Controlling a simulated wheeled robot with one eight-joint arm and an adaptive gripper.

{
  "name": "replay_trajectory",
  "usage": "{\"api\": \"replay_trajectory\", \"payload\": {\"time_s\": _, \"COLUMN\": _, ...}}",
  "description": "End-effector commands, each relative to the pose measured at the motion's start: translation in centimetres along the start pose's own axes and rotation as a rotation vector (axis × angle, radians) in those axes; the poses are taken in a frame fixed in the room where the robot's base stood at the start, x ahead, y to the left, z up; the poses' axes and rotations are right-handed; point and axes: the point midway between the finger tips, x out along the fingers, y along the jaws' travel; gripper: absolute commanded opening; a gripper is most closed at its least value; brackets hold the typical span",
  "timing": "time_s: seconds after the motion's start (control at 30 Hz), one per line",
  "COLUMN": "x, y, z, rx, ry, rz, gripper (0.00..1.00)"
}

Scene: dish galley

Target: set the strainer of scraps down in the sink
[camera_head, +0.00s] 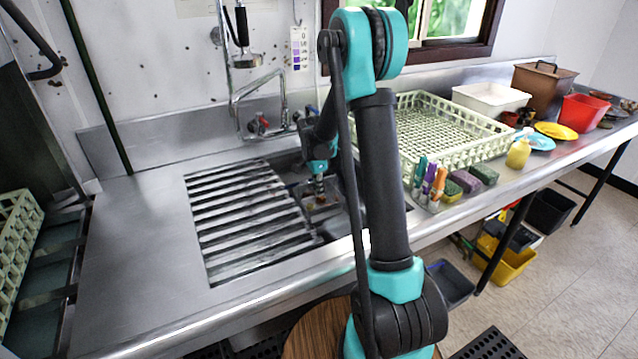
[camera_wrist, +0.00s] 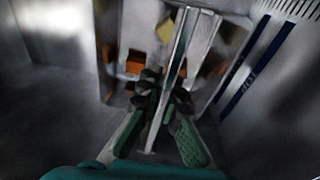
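The strainer (camera_head: 324,212) is a small metal basket low inside the sink basin, to the right of the slatted rack. In the wrist view its metal handle bar (camera_wrist: 181,42) runs between my fingers, with orange and yellowish scraps (camera_wrist: 134,64) in the basket behind. My gripper (camera_head: 319,180) points down into the sink (camera_head: 338,221). In the wrist view my gripper (camera_wrist: 166,92) has its dark fingertips close on both sides of the bar. My arm hides part of the basin, and I cannot tell whether the strainer touches the sink floor.
The slatted rack (camera_head: 245,225) covers the sink's left side. A faucet (camera_head: 262,122) stands behind. A pale green dish crate (camera_head: 440,125), bottles (camera_head: 428,183) and sponges (camera_head: 467,181) stand on the right counter. The left counter (camera_head: 135,235) is bare.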

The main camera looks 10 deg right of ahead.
Motion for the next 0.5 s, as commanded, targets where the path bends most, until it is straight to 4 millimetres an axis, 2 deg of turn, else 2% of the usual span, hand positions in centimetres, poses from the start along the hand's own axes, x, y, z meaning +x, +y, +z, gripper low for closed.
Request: {"api": "replay_trajectory", "payload": {"time_s": 0.5, "x": 5.7, "y": 0.0, "z": 0.7, "rx": 0.0, "ry": 0.0, "rz": 0.0, "gripper": 0.0}}
